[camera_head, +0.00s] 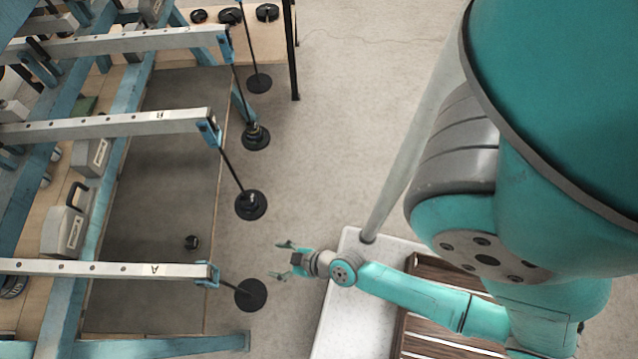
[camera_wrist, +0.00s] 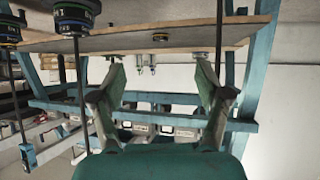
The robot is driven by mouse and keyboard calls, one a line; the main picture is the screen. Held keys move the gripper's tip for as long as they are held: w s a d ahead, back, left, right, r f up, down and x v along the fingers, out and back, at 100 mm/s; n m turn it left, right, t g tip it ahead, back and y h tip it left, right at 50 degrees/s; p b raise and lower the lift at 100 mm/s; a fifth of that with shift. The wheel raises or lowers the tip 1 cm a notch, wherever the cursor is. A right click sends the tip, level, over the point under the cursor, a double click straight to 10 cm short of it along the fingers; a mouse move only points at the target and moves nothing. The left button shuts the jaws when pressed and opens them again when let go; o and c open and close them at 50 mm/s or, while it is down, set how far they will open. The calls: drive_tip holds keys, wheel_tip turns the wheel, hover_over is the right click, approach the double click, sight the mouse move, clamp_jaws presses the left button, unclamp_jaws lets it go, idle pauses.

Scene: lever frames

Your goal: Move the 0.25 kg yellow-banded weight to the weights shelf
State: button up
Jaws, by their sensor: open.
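My gripper (camera_head: 279,260) is open and empty, just right of the black hanger disc (camera_head: 251,295) under lever A. Its two fingers also stand apart in the wrist view (camera_wrist: 160,66). In the wrist view, which looks upside down, a dark weight with a yellowish band (camera_wrist: 10,28) sits at the far left edge, partly cut off. It seems to be on a hanger and is well away from my fingers. In the head view I cannot tell which weight has a yellow band. A wooden shelf (camera_head: 183,31) with several black weights (camera_head: 230,16) stands at the top; it may be the weights shelf.
Levers A (camera_head: 110,269) and B (camera_head: 110,125) jut from the blue frame, with hangers at their ends. A stack with blue and green bands (camera_wrist: 75,16) hangs nearby. A small dark weight (camera_head: 191,242) sits on the grey board (camera_head: 150,295). The floor (camera_head: 340,120) right of the hangers is clear.

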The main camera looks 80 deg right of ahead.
drive_tip(key=s+r+t, duration=0.1)
drive_tip(key=s+r, duration=0.3)
drive_tip(key=r, duration=0.5)
drive_tip(key=s+r+t, duration=0.1)
drive_tip(key=s+r, duration=0.4)
drive_tip(key=r, duration=0.4)
drive_tip(key=s+r+t, duration=0.1)
drive_tip(key=s+r, duration=0.3)
drive_tip(key=r, duration=0.5)
drive_tip(key=shift+s+a+r+m, duration=0.2)
drive_tip(key=shift+s+a+m, duration=0.05)
drive_tip(key=shift+a+m, duration=0.15)
